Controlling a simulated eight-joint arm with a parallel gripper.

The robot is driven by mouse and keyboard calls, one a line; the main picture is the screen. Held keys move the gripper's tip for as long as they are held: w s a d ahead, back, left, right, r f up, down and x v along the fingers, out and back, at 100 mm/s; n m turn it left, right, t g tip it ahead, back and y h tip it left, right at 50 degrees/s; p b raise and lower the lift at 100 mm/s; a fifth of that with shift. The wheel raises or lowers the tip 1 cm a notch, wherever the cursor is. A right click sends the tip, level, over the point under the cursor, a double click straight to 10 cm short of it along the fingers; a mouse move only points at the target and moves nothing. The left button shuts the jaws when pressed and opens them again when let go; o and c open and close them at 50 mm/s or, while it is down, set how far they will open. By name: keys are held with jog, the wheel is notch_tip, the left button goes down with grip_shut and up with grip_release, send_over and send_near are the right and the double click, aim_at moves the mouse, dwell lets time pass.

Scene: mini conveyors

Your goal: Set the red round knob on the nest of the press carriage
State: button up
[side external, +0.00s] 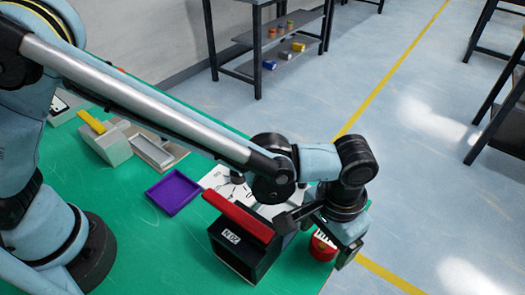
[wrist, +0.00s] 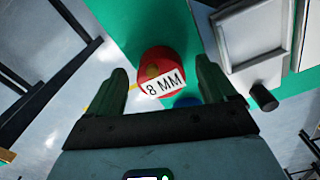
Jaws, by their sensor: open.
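The red round knob (side external: 322,247) stands near the green bench's right edge, with a white label. In the wrist view the knob (wrist: 152,66) shows its "8 MM" label between my fingers. My gripper (wrist: 163,82) is open, one finger on each side of the knob with visible gaps. In the side view my gripper (side external: 324,236) is at the knob and partly covers it. A grey block with a sunken square (wrist: 252,40) shows at upper right in the wrist view. I cannot tell whether it is the press carriage or where the nest is.
A black box with a red bar and "20 N" label (side external: 232,238) stands close left of my gripper. A purple tray (side external: 174,195), a grey open tray (side external: 153,151) and a grey block with a yellow bar (side external: 106,141) lie farther back. Floor lies beyond the bench edge.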

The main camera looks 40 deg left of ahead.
jog(key=c, duration=1.2)
